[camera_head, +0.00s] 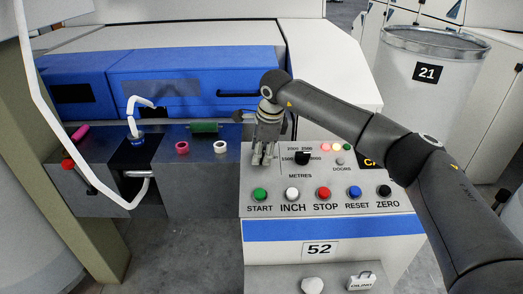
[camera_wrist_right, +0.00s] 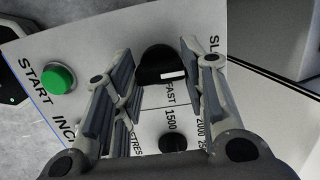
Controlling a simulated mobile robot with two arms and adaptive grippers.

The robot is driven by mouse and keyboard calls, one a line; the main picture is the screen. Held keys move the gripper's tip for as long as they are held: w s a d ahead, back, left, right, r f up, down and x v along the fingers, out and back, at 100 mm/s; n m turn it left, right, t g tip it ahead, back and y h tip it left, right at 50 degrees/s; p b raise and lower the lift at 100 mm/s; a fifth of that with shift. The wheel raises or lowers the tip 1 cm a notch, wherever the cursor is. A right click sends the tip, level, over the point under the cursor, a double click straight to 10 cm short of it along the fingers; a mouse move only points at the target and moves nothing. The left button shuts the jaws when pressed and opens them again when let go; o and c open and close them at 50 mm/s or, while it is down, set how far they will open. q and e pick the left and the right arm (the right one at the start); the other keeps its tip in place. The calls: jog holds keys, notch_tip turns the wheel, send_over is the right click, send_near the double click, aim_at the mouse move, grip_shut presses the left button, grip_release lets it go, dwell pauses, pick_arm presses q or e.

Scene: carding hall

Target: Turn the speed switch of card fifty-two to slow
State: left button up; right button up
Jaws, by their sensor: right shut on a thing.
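My right gripper (camera_head: 264,158) is over the upper left part of the panel marked 52 (camera_head: 255,185), and its fingers hide the speed switch in the head view. In the right wrist view the black speed switch (camera_wrist_right: 155,62) sits between the fingertips of my right gripper (camera_wrist_right: 160,72), which is shut on it. The white mark on the switch points to the right in that view. FAST is printed just below the switch and part of a word starting SL shows beyond the right finger. My left gripper is not in view.
A black metres dial (camera_head: 302,158) is just right of the gripper. In front are a green START button (camera_head: 260,194), white INCH (camera_head: 292,194), red STOP (camera_head: 324,193), RESET (camera_head: 354,192) and ZERO (camera_head: 385,191). A can marked 21 (camera_head: 425,85) stands behind at right.

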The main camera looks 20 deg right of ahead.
jog(key=o, duration=1)
jog(key=v, duration=1.2)
